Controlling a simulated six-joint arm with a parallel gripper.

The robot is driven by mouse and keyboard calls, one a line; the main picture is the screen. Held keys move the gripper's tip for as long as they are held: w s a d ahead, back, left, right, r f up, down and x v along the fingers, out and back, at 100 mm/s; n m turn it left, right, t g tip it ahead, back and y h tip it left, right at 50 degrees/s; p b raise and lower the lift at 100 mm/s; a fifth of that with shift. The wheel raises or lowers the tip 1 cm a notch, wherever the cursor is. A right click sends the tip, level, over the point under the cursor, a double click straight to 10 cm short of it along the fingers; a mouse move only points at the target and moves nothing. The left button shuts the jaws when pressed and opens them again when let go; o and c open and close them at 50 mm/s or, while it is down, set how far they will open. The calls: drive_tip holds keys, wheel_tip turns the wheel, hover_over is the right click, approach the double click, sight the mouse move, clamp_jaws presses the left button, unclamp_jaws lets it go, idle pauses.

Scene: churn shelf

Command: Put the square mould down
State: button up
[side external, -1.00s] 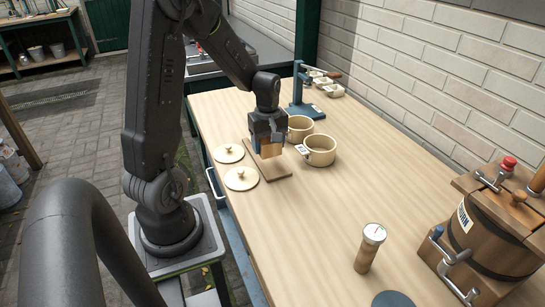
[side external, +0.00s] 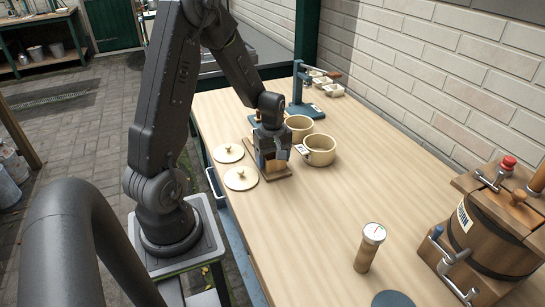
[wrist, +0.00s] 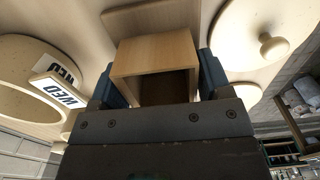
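The square mould (side external: 268,161) is a small pale wooden box. In the wrist view its open end (wrist: 155,58) faces the camera. My gripper (side external: 272,150) has one blue finger on each side of it and is shut on it; both fingers also show in the wrist view (wrist: 160,85). The mould is upright at the wooden board (side external: 284,174), low over it or touching it; I cannot tell which. My gripper hides the mould's upper part in the side view.
Two round lids (side external: 241,178) lie left of the board. Two cream crocks (side external: 319,150) stand close on its right, one with a WED tag (wrist: 62,90). A blue press (side external: 304,100) stands behind. A thermometer (side external: 370,246) and a churn (side external: 490,235) are nearer. The middle tabletop is clear.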

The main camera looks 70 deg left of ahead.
drive_tip(key=o, duration=0.3)
wheel_tip(320, 180, up, 11)
drive_tip(key=s+d+r+m+t, duration=0.2)
drive_tip(key=s+d+r+m, duration=0.1)
drive_tip(key=d+m, duration=0.3)
drive_tip(key=s+d+r+m+t, duration=0.1)
drive_tip(key=s+d+r+m, duration=0.2)
drive_tip(key=d+m, duration=0.3)
drive_tip(key=s+d+r+m+t, duration=0.2)
drive_tip(key=s+d+r+m, duration=0.2)
drive_tip(key=d, duration=0.5)
drive_tip(key=shift+r+m+t, duration=0.3)
drive_tip(key=shift+r+m, duration=0.25)
drive_tip(key=shift+m, duration=0.45)
drive_tip(key=shift+s+d, duration=0.1)
